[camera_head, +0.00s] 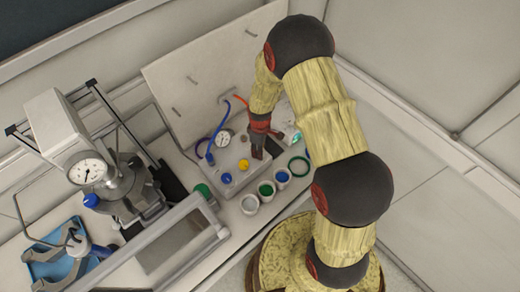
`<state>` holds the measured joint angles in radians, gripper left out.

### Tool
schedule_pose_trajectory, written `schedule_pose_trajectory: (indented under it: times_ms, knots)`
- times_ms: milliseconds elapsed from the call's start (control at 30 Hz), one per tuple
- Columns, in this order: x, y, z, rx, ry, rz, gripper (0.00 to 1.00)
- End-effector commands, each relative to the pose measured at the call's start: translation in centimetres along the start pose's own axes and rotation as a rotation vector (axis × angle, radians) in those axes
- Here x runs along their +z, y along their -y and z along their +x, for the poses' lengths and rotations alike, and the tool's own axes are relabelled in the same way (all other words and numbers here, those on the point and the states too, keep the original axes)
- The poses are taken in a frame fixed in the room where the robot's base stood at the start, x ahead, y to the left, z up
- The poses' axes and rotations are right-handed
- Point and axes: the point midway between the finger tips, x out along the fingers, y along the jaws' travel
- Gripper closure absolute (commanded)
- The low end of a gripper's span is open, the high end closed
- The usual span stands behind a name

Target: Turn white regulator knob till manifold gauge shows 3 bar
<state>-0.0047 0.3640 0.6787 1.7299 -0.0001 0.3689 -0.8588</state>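The grey manifold box (233,160) stands on the bench in the middle of the head view. Its small round white gauge (224,138) sits toward the back left; its reading is too small to make out. A blue knob (226,178) and a yellow knob (244,165) are on the box. I cannot pick out the white regulator knob; my gripper may hide it. My gripper (258,154) points down over the right part of the box, right of the yellow knob. Its dark fingers look close together, but I cannot tell if they hold anything.
A reactor with a larger gauge (87,172) stands at the left, beside a blue tray (55,258). Several small pots, one of them white and grey (250,204), line the box's front. A green ring (299,166) lies right. A pale panel (190,75) rises behind.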

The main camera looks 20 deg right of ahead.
Motion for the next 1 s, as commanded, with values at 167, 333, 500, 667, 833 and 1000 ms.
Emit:
schedule_pose_trajectory:
  times_ms: [167,333,500,667,833,1000]
  knots:
    - [0.00,-0.01,-0.01,0.000,0.000,0.000,0.84]
    - [0.00,-0.01,-0.01,0.000,0.000,0.000,0.93]
    - [-0.01,-0.01,0.00,0.000,0.000,0.009,0.93]
    - [-0.01,-0.02,0.04,0.000,0.000,0.051,0.93]
    - [0.00,-0.01,0.10,0.000,0.000,0.146,0.93]
    - [0.00,-0.01,0.13,0.000,0.000,0.289,0.93]
